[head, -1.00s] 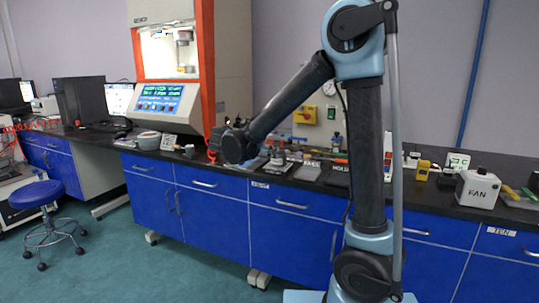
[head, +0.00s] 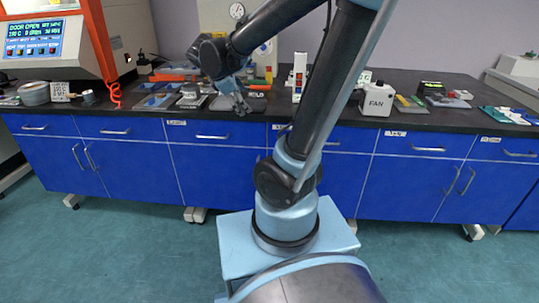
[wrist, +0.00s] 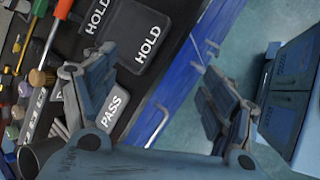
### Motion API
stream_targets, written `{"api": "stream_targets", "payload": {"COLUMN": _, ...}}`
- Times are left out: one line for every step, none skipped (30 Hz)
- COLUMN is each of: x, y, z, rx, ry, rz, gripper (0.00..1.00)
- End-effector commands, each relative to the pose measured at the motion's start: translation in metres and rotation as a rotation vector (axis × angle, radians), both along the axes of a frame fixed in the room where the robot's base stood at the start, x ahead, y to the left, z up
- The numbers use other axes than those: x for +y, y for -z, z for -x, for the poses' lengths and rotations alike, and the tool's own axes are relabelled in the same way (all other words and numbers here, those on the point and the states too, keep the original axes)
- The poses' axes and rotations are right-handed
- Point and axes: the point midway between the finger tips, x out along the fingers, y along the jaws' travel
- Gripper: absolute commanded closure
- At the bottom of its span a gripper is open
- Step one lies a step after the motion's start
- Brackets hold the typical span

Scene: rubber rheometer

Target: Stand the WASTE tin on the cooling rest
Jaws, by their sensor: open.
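My gripper (head: 240,103) hangs over the front part of the bench in the head view. In the wrist view its two fingers (wrist: 158,100) are spread wide, with nothing between them. No WASTE lettering can be read in any view. A small grey tin-like cup (head: 88,97) stands on the bench at the left, well away from my gripper; I cannot tell whether it is the WASTE tin. A grey round-mouthed thing (wrist: 32,158) shows partly at the lower left of the wrist view, cut by my gripper. I cannot make out the cooling rest.
A screwdriver (wrist: 50,35) and small tools lie beyond. A white FAN box (head: 377,101) stands to the right. The rheometer (head: 45,45) is at far left. Bare bench lies at the back right.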

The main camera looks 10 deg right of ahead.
Motion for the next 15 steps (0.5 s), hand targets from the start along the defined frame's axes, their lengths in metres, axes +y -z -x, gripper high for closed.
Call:
{"api": "stream_targets", "payload": {"x": -0.015, "y": 0.006, "z": 0.015, "rx": -0.007, "ry": 0.07, "rz": -0.053, "gripper": 0.23}}
{"api": "stream_targets", "payload": {"x": -0.021, "y": 0.009, "z": 0.023, "rx": -0.013, "ry": 0.111, "rz": -0.085, "gripper": 0.23}}
{"api": "stream_targets", "payload": {"x": -0.028, "y": 0.013, "z": 0.033, "rx": -0.02, "ry": 0.168, "rz": -0.128, "gripper": 0.23}}
{"api": "stream_targets", "payload": {"x": -0.034, "y": 0.017, "z": 0.041, "rx": -0.025, "ry": 0.21, "rz": -0.16, "gripper": 0.23}}
{"api": "stream_targets", "payload": {"x": -0.038, "y": 0.021, "z": 0.05, "rx": -0.03, "ry": 0.253, "rz": -0.193, "gripper": 0.23}}
{"api": "stream_targets", "payload": {"x": -0.044, "y": 0.026, "z": 0.061, "rx": -0.038, "ry": 0.31, "rz": -0.235, "gripper": 0.23}}
{"api": "stream_targets", "payload": {"x": -0.048, "y": 0.03, "z": 0.069, "rx": -0.043, "ry": 0.354, "rz": -0.265, "gripper": 0.23}}
{"api": "stream_targets", "payload": {"x": -0.052, "y": 0.033, "z": 0.077, "rx": -0.049, "ry": 0.397, "rz": -0.296, "gripper": 0.23}}
{"api": "stream_targets", "payload": {"x": -0.056, "y": 0.039, "z": 0.088, "rx": -0.057, "ry": 0.457, "rz": -0.337, "gripper": 0.23}}
{"api": "stream_targets", "payload": {"x": -0.059, "y": 0.043, "z": 0.096, "rx": -0.063, "ry": 0.501, "rz": -0.367, "gripper": 0.23}}
{"api": "stream_targets", "payload": {"x": -0.061, "y": 0.047, "z": 0.104, "rx": -0.069, "ry": 0.546, "rz": -0.399, "gripper": 0.23}}
{"api": "stream_targets", "payload": {"x": -0.063, "y": 0.052, "z": 0.114, "rx": -0.076, "ry": 0.607, "rz": -0.439, "gripper": 0.23}}
{"api": "stream_targets", "payload": {"x": -0.065, "y": 0.056, "z": 0.122, "rx": -0.082, "ry": 0.653, "rz": -0.468, "gripper": 0.23}}
{"api": "stream_targets", "payload": {"x": -0.067, "y": 0.061, "z": 0.13, "rx": -0.088, "ry": 0.699, "rz": -0.498, "gripper": 0.23}}
{"api": "stream_targets", "payload": {"x": -0.068, "y": 0.067, "z": 0.14, "rx": -0.096, "ry": 0.761, "rz": -0.536, "gripper": 0.23}}
